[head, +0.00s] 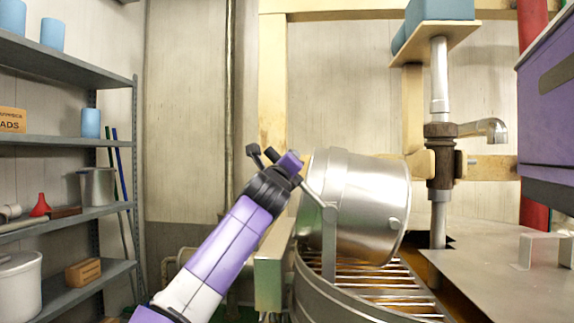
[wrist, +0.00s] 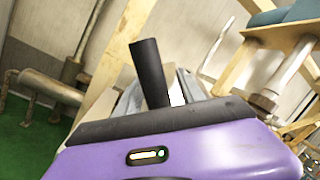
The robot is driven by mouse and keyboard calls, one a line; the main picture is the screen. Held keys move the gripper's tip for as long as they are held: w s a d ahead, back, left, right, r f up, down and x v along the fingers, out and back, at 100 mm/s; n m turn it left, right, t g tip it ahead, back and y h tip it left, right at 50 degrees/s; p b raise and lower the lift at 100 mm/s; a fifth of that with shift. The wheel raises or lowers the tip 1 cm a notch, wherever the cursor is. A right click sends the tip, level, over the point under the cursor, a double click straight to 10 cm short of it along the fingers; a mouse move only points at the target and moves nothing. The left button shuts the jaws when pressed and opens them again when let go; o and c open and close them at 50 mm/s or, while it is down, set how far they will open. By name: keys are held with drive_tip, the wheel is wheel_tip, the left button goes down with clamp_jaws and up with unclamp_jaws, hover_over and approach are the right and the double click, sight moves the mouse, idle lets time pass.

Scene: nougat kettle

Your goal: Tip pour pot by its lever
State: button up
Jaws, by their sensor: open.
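The pour pot (head: 362,208) is a shiny metal drum in the head view, tilted on its side mounts above a slatted grate. Its lever (head: 314,193) is a thin grey bar running up and left from the pot's side pivot; its upper end is hidden behind my gripper. My gripper (head: 262,152) is open, at the left of the pot beside the lever's upper end. I cannot tell whether it touches the lever. In the wrist view one dark finger (wrist: 150,72) stands up from the purple gripper body, with nothing clearly held.
The round kettle (head: 315,293) with its grate (head: 365,274) lies under the pot. A tap pipe (head: 439,140) and metal counter (head: 500,262) stand to the right. Shelves (head: 70,142) with containers line the left wall.

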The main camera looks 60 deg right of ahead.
drive_tip(key=v, duration=0.7)
drive_tip(key=shift+s+a, duration=0.15)
drive_tip(key=shift+a, duration=0.15)
drive_tip(key=shift+a+f, duration=0.1)
